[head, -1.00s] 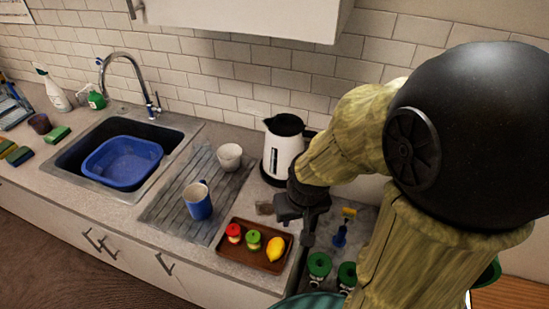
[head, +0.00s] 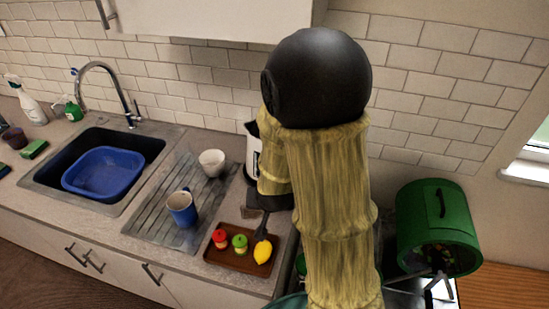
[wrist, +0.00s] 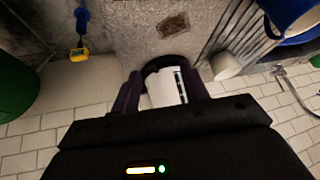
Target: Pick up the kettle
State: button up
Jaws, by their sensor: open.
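The white kettle (head: 252,152) with black trim stands on the counter near the tiled wall in the head view, mostly hidden behind my arm. In the wrist view the kettle (wrist: 163,88) shows between my two dark fingers, with its black rim or handle around it. My gripper (wrist: 160,92) is open and empty, facing the kettle. I cannot tell how far the kettle is from the fingertips. In the head view my gripper (head: 263,222) is partly hidden by my arm, above the back of the brown tray.
A brown tray (head: 228,261) holds red, green and yellow items. A blue mug (head: 181,208) and white bowl (head: 212,163) stand on the drainer, left of the kettle. A blue basin (head: 103,173) sits in the sink. A green bin (head: 437,228) is at the right.

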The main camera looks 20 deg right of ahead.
jog(key=w+d+f+m+t+h+p, duration=0.1)
jog(key=w+d+m+t+h, duration=0.1)
jog(key=d+t+h, duration=0.6)
jog(key=shift+w+f+m+t+h, duration=0.15)
jog(key=shift+w+m+t+h, duration=0.2)
jog(key=shift+w+h, duration=0.3)
jog(key=shift+d, duration=0.1)
jog(key=b+x, duration=0.5)
jog(key=x, duration=0.7)
jog(key=shift+b, duration=0.35)
